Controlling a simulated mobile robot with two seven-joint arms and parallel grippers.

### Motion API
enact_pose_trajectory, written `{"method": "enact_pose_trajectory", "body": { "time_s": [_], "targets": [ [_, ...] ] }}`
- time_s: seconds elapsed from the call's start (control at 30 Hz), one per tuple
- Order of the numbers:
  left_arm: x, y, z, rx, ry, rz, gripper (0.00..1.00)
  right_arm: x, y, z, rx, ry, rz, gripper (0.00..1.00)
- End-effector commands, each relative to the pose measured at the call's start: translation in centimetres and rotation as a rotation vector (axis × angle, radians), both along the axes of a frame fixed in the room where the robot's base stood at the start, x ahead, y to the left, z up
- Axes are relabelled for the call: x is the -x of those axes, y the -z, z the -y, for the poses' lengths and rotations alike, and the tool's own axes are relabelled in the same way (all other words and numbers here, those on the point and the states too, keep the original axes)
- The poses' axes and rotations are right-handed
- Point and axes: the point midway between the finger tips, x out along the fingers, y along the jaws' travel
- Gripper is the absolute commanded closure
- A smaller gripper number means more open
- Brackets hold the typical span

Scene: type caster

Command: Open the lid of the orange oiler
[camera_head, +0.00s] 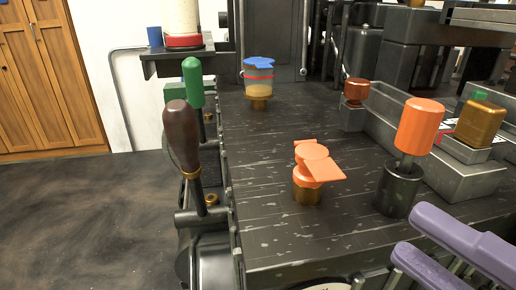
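The orange oiler (307,188) stands upright on the dark machine top near the middle of the view. Its top is orange with a flat tab reaching right and a smaller piece at the back left; its base is brass-coloured. I cannot tell whether the lid is raised. My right gripper (414,234) comes in at the lower right, with two purple fingers apart and a gap between them. It is empty and sits to the right of and nearer than the oiler, not touching it. My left gripper is not in view.
A black cylinder with an orange handle (420,125) stands right of the oiler. A blue-lidded oiler (258,80) stands farther back. Brown (182,138) and green (193,82) lever handles rise at the left edge. A grey metal tray (462,178) lies at right.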

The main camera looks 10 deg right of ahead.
Motion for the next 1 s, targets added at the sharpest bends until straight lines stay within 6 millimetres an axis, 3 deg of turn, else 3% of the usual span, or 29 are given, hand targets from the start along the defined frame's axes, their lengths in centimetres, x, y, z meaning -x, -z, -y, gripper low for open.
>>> {"method": "enact_pose_trajectory", "body": {
  "time_s": [0.53,0.7,1.0],
  "targets": [
    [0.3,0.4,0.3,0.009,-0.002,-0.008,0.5,-7.4,-0.2,-3.3,-0.005,0.002,0.001,0.67],
    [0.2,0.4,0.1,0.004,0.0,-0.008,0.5,-8.4,-0.2,-3.8,-0.003,0.001,0.0,0.67],
    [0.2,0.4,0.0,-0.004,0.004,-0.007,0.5,-8.6,-0.2,-3.9,-0.003,0.001,-0.003,0.67]
  ]
}}
